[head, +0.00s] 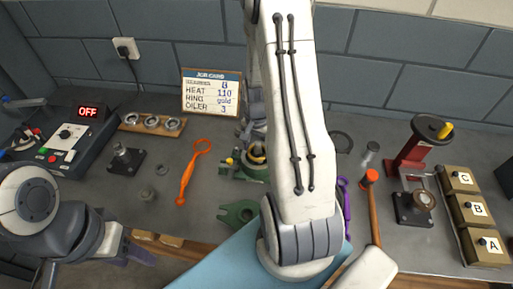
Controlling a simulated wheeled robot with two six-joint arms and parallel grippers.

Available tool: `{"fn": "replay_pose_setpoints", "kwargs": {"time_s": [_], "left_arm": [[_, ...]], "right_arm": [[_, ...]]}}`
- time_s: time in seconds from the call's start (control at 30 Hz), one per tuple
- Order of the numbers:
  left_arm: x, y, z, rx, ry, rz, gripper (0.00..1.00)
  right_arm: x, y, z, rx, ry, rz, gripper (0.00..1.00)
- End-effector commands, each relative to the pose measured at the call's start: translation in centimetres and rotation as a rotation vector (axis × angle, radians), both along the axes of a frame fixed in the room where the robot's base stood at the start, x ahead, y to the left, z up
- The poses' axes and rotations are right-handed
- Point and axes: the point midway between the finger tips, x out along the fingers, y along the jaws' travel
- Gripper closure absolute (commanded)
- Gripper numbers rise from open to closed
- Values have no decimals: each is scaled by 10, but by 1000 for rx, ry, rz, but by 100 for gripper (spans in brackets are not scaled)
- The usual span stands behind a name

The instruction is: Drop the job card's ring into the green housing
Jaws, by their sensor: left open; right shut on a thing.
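The job card (211,92) stands at the back wall and reads ring "gold". The green housing (249,175) sits at the middle of the bench, partly hidden by my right arm. A gold-coloured ring (257,158) shows at the housing's upper side; I cannot tell whether it is inside or just above it. My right gripper (254,143) points down over the housing, largely hidden behind my own arm, and is shut on what looks like this ring. A second green casing part (238,213) lies in front. My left gripper (135,252) is open and empty at the bench's front left edge.
A wooden rack (152,124) with silver rings, a control box (66,137) reading OFF and an orange wrench (193,171) lie left. A hammer (372,208), a red press (417,145) and lettered boxes (473,209) stand right. My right arm covers the centre.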

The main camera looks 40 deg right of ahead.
Motion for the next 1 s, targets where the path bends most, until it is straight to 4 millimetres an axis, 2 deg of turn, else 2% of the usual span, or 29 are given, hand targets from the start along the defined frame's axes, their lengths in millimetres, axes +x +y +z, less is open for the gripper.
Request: {"fn": "replay_pose_setpoints", "kwargs": {"time_s": [0.67,0.7,0.73,1.0], "left_arm": [[0,0,-1,0,0,0,50],[0,0,-1,0,0,0,50],[0,0,-1,0,0,0,50],[0,0,-1,0,0,0,50]], "right_arm": [[0,0,-3,0,0,0,80],[0,0,-2,0,0,0,5],[0,0,-2,0,0,0,0],[0,0,-2,0,0,0,0]]}}
